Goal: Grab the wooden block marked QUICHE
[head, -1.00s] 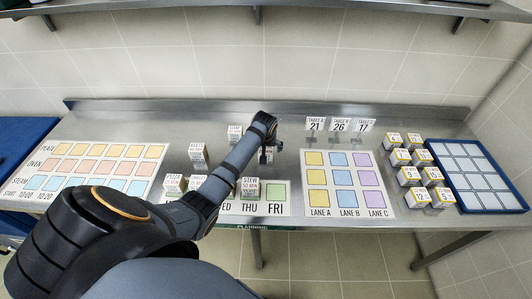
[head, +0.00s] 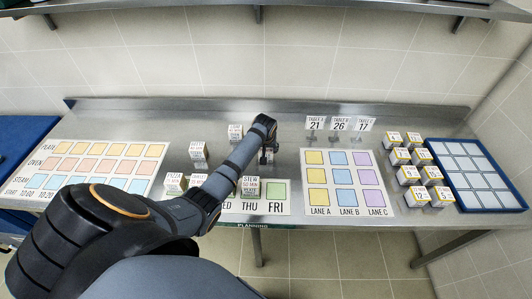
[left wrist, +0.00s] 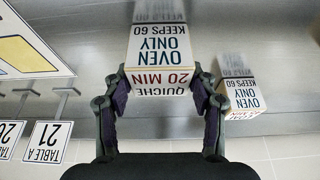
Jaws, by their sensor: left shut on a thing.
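The wooden block marked QUICHE (left wrist: 160,68) is white-faced and reads "20 MIN", "OVEN ONLY", "KEEPS 60", upside down in the left wrist view. My left gripper (left wrist: 160,95) is shut on it, a finger at each side. In the head view my left gripper (head: 267,156) is at the back middle of the steel table, and the arm mostly hides the block. My right gripper is not in view.
Another OVEN ONLY block (left wrist: 240,95) stands close beside the held one. Table cards (head: 339,124) stand to the right. A STEW block (head: 250,185) and a PIZZA block (head: 175,182) stand nearer the front. Several blocks and a blue tray (head: 432,148) are at the right.

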